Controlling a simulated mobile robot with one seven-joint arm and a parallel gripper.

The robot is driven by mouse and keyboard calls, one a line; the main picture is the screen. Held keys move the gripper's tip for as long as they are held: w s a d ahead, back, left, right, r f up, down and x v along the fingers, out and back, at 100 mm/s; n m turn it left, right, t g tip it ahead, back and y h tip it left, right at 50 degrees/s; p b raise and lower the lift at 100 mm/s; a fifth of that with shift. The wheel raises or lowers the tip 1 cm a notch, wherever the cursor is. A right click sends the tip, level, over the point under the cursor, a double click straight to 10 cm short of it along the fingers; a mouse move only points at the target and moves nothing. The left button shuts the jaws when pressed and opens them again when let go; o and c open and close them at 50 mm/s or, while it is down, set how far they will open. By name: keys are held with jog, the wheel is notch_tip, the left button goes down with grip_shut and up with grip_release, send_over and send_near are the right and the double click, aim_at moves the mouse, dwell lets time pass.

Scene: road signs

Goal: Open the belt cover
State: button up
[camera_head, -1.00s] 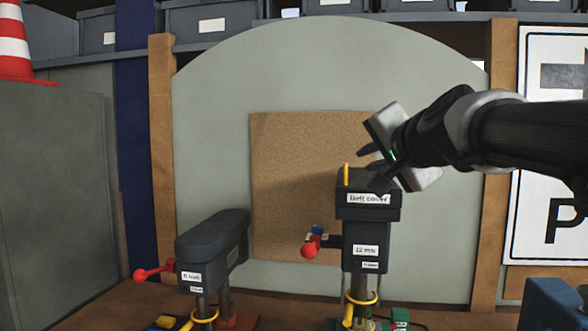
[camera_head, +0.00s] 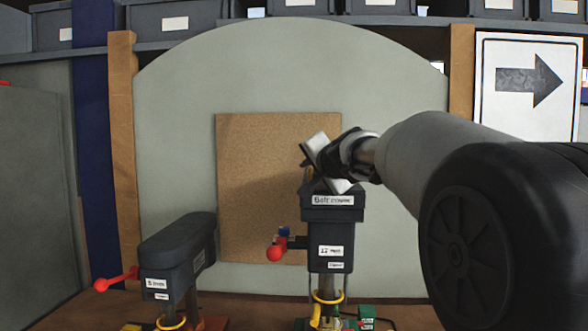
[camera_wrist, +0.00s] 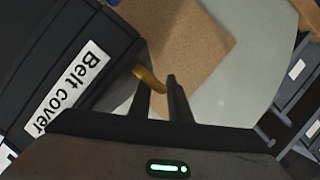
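The belt cover (camera_head: 332,201) is the dark lid on top of the right drill press (camera_head: 331,245), labelled "Belt cover". It sits flat and closed on the machine's head. It also shows large at the left of the wrist view (camera_wrist: 85,65). A yellow handle (camera_wrist: 148,77) stands up from it. My gripper (camera_head: 306,163) is just above the cover at the handle. In the wrist view its two dark fingers (camera_wrist: 160,90) are apart, with a narrow gap between them. The handle's end lies at the fingertips; I cannot tell whether they touch.
A second drill press (camera_head: 178,255) with a red lever stands to the left. The right press has a red-knobbed lever (camera_head: 276,250) on its left side. A corkboard (camera_head: 260,190) on a grey panel is behind. Grey bins (camera_head: 180,20) line the shelf above.

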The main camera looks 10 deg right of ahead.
grip_shut()
jog(key=shift+s+d+r+m+b, duration=0.1)
jog(key=shift+d+r+m+b, duration=0.35)
jog(key=shift+b, duration=0.45)
jog(key=d+r+m+b, duration=0.1)
jog(key=d+b, duration=0.1)
jog(key=d+r+m+t+y+b, duration=0.1)
jog(key=d+r+m+b, duration=0.1)
jog(key=s+d+r+m+t+b, duration=0.1)
jog(key=m+b, duration=0.1)
jog(key=shift+s+d+r+y+b, duration=0.1)
jog(key=shift+d+r+y+b, duration=0.2)
jog(key=shift+d+b, duration=0.1)
jog(key=s+d+r+m+t+h+b, duration=0.1)
jog(key=s+d+m+t+b, duration=0.1)
jog(key=d+m+b, duration=0.4)
jog(key=shift+d+m+t+b, duration=0.35)
jog(key=shift+d+m+t, duration=0.25)
jog(key=shift+d+m, duration=1.05)
jog(key=shift+d+n, duration=0.3)
